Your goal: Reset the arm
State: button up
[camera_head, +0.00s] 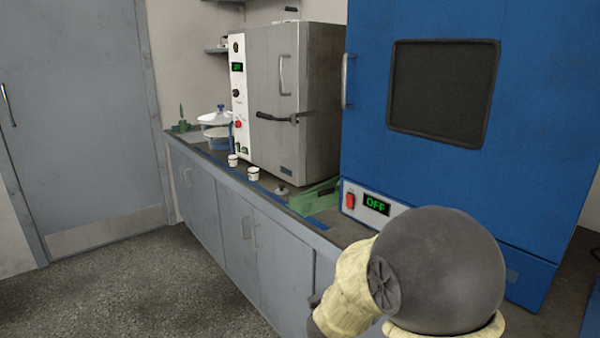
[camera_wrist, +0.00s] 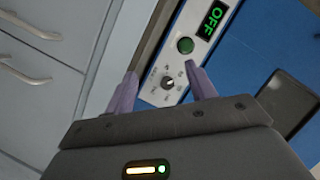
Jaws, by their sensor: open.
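My arm shows at the lower right of the head view as a dark round joint with cream-coloured links, in front of the counter and the blue cabinet. My gripper's fingers are hidden there. In the wrist view, my gripper (camera_wrist: 160,88) shows two purple fingers spread apart with nothing between them.
The blue cabinet (camera_head: 550,130) stands on the right, its panel reading OFF. A grey oven (camera_head: 262,90), two small white cups (camera_head: 253,173) and a clear lidded vessel (camera_head: 215,130) stand on the counter (camera_head: 215,168). A grey door (camera_head: 80,120) is at left. The floor (camera_head: 150,290) is clear.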

jog(key=s+a+f+n+g+y, duration=0.4)
jog(key=s+f+n+y, duration=0.35)
jog(key=n, duration=0.35)
jog(key=s+d+f+n+g+y, duration=0.1)
jog(key=s+d+f+n+g, duration=0.15)
jog(key=s+n+g, duration=0.6)
jog(key=s+r+m+t+p, duration=0.2)
jog(key=s+r+p, duration=0.1)
jog(key=r+p, duration=2.8)
jog(key=shift+r, duration=0.15)
jog(key=shift+s, duration=0.1)
